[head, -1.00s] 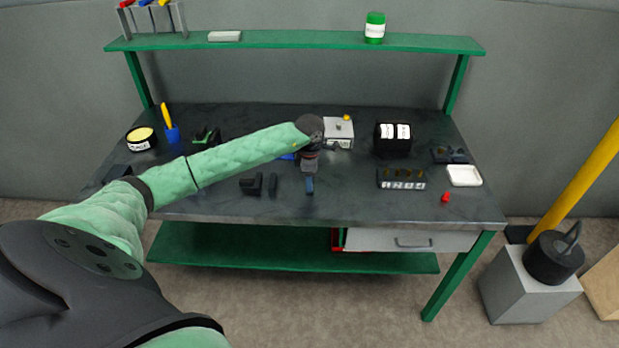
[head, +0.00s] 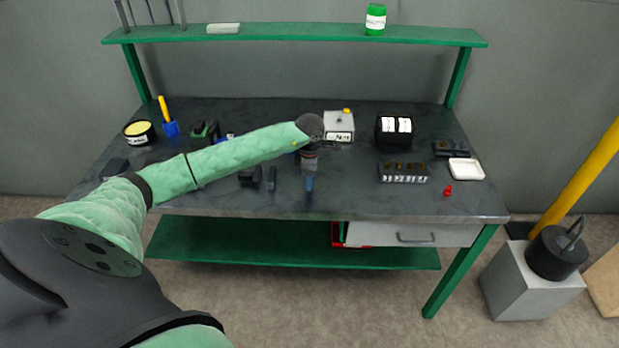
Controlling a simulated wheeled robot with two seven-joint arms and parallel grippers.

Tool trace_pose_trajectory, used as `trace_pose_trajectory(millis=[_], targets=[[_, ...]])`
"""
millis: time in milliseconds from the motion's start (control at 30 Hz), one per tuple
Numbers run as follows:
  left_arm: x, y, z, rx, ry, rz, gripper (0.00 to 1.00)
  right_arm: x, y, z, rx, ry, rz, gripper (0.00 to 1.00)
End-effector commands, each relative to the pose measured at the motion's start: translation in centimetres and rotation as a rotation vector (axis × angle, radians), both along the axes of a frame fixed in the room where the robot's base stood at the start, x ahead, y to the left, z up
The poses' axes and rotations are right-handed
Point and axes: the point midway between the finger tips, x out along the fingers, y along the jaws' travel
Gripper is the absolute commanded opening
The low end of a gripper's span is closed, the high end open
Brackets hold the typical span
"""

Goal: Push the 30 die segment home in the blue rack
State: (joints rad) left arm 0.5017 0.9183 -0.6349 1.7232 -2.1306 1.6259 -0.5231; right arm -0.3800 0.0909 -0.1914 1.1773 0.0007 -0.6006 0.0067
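My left arm reaches in from the left across the bench. Its gripper (head: 309,184) points down over the middle of the bench near the front. The fingers look narrow and close together, with a blue patch at their tips; I cannot tell whether they hold anything. A small blue patch (head: 230,135) shows just above my forearm. I cannot tell whether it belongs to the blue rack, which my arm may largely hide. Dark blocks (head: 250,178) lie left of the gripper; no 30 mark can be read. My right gripper is not in view.
A grey box with a yellow knob (head: 339,127), a black box with white labels (head: 393,131), a labelled dark rack (head: 404,173), a white tray (head: 466,169) and a red piece (head: 448,191) stand to the right. The bench's front strip (head: 390,205) is clear.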

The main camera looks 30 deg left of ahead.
Motion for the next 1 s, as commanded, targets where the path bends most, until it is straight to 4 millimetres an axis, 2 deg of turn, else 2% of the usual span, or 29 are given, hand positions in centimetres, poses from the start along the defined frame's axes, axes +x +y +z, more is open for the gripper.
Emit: trace_pose_trajectory(millis=[33, 200, 233, 467, 1000], targets=[[0.0, 0.0, 0.0, 0.000, 0.000, 0.000, 0.36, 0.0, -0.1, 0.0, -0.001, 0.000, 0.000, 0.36], [0.0, 0.0, 0.0, 0.000, 0.000, 0.000, 0.02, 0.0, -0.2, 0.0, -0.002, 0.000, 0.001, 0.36], [0.0, 0.0, 0.0, 0.000, 0.000, 0.000, 0.00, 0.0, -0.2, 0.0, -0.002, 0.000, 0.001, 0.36], [0.0, 0.0, 0.3, 0.001, -0.001, 0.000, 0.00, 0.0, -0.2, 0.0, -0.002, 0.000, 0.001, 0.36], [0.0, 0.0, 2.3, 0.001, 0.000, -0.001, 0.00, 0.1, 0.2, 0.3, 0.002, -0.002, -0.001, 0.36]])
